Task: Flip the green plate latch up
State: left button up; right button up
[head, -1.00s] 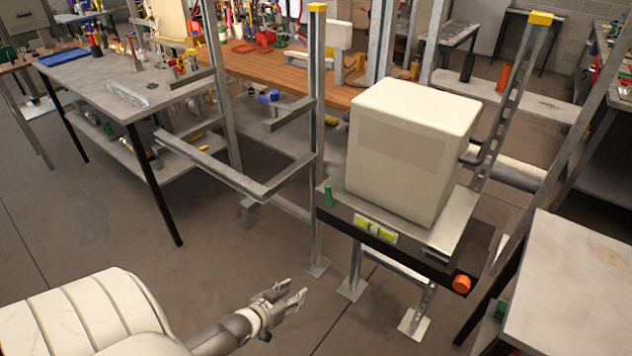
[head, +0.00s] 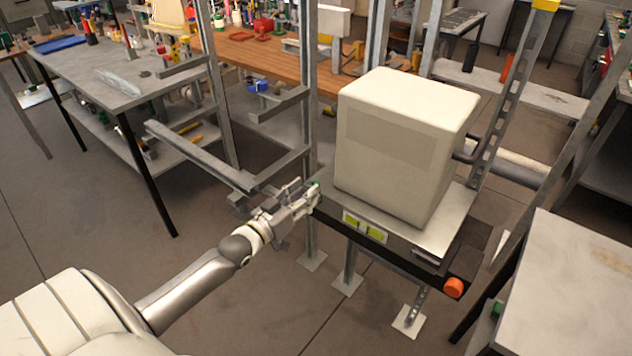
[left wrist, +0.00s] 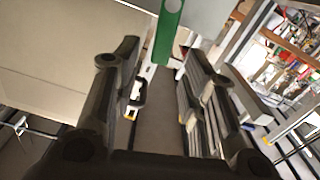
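The green plate latch (head: 314,183) is at the left front corner of the bench unit that bears the white box; in the head view my gripper hides most of it. In the left wrist view it shows as an upright green strip with a hole (left wrist: 166,35), ahead of and between my fingers. My left gripper (head: 304,193) is at the latch, with its fingers apart. The left wrist view shows both fingers (left wrist: 160,68) spread with a gap between them. I cannot tell whether either finger touches the latch. My right gripper is not in view.
The white box (head: 395,150) stands on a metal plate just right of the latch. Yellow-green pieces (head: 364,228) and an orange knob (head: 453,288) are on the unit's front. A metal post (head: 309,120) rises behind my gripper. A grey table (head: 560,285) is at the right.

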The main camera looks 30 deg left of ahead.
pick_arm(q)
jog(key=shift+w+d, duration=0.2)
jog(key=shift+w, duration=2.45)
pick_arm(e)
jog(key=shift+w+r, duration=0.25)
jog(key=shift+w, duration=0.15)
